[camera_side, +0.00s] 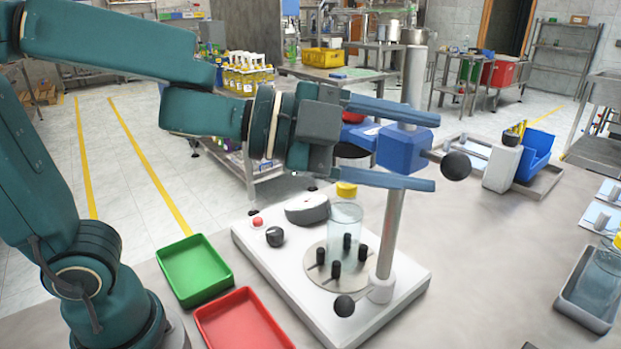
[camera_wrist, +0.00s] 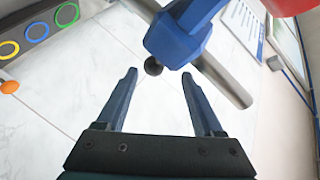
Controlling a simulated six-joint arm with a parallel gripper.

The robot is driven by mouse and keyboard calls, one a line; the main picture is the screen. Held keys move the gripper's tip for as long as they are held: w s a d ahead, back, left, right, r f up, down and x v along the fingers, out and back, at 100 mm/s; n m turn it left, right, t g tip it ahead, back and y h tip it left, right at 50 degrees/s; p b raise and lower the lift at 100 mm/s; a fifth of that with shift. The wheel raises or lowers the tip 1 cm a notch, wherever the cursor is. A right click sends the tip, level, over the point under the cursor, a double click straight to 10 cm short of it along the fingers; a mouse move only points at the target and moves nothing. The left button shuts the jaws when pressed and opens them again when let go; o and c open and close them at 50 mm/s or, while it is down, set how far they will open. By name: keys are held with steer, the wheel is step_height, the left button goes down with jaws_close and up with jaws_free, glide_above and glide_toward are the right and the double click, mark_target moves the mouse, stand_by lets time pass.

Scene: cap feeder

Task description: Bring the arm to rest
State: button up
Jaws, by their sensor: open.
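My gripper (camera_side: 437,151) is open and empty, held level at the height of the blue block (camera_side: 404,148) on the machine's metal column (camera_side: 385,235). In the side view its two fingers appear above and below the block. In the wrist view the fingertips (camera_wrist: 158,75) are spread, and the blue block (camera_wrist: 178,38) and a black knob (camera_wrist: 153,66) lie ahead of them. I cannot tell whether anything touches.
The white machine base (camera_side: 390,320) carries a red button and black knobs. A green tray (camera_side: 195,268) and red tray (camera_side: 240,322) lie left of it. A blue bin (camera_side: 535,155) stands behind right. A capped jar (camera_side: 603,270) sits in a grey tray (camera_side: 582,309) at right.

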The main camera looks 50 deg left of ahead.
steer(key=s+a+r+n+t+y, duration=0.2)
steer(key=s+a+r+n+y, duration=0.15)
steer(key=n, duration=0.55)
steer(key=s+a+f+n+g+y, duration=0.2)
steer(key=a+f+n+g+y, duration=0.1)
steer(key=a+f+n+y, duration=0.35)
steer(key=s+a+f+n+g+h, duration=0.1)
steer(key=s+a+f+n+g, duration=0.1)
steer(key=s+f+g, duration=0.4)
steer(key=s+a+f, duration=0.1)
steer(key=s+f, duration=0.2)
steer(key=shift+f+n, duration=0.25)
steer(key=shift+n, duration=0.1)
